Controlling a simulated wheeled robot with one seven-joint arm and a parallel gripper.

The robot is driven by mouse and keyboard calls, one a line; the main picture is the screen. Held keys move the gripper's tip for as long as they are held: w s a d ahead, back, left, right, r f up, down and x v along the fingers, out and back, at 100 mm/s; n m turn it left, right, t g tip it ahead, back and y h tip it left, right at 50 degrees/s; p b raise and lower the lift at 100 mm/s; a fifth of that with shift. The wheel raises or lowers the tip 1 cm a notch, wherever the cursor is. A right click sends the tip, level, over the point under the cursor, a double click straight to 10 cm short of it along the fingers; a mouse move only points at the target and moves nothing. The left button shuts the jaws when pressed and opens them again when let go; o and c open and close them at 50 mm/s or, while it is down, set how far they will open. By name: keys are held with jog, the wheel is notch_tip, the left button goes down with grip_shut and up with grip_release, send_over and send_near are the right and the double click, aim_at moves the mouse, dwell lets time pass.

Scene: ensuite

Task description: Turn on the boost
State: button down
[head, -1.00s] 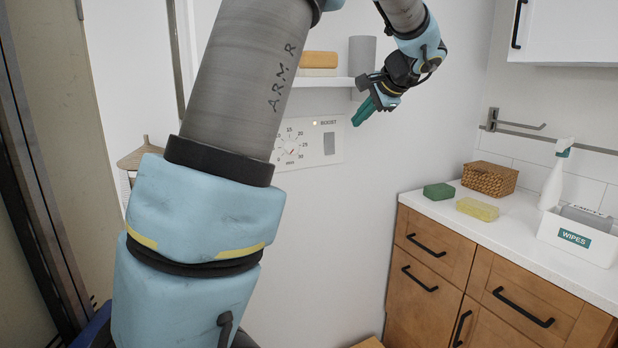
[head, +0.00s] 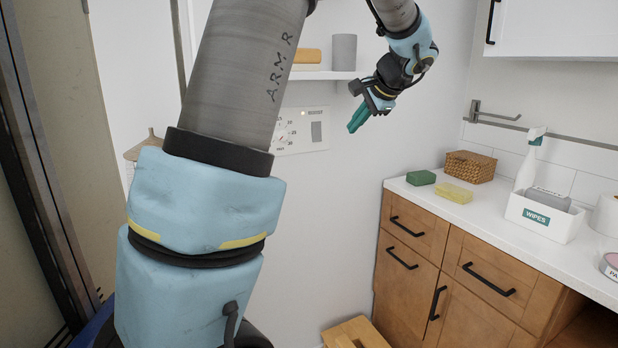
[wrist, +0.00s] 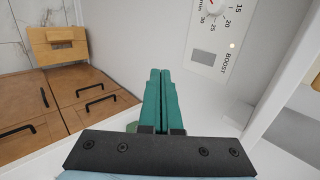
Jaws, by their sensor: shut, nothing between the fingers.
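A white wall panel (head: 290,134) has a dial with numbers and a grey rectangular switch (head: 316,131) under the word BOOST. My arm hides the panel's left part in the head view. The wrist view shows the dial (wrist: 215,8), the grey switch (wrist: 203,57) and a small, pale yellowish indicator light (wrist: 232,45) beside the lettering. My gripper (head: 352,128), with green fingers, is shut and empty. It appears right of the panel in the head view, apart from the switch. In the wrist view the closed fingertips (wrist: 160,72) are left of the switch.
A white shelf (head: 322,75) above the panel holds a grey cylinder (head: 343,50) and an orange item. At right, a counter (head: 490,205) carries sponges, a basket (head: 470,167) and a wipes caddy (head: 540,218). A wooden stool (head: 355,333) stands low beside the cabinet.

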jog(key=s+a+f+n+g+h, duration=0.2)
jog(key=s+a+f+n, duration=0.3)
jog(key=s+a+f, duration=0.4)
jog(key=s+a+f+n+g+h, duration=0.2)
jog(key=s+a+f+n+g, duration=0.2)
jog(key=s+a+f, duration=0.5)
jog(key=s+f+n, duration=0.2)
jog(key=s, duration=0.3)
jog(key=shift+s+f+h, duration=0.3)
jog(key=shift+s+f, duration=0.05)
jog(key=c, duration=1.5)
grip_release()
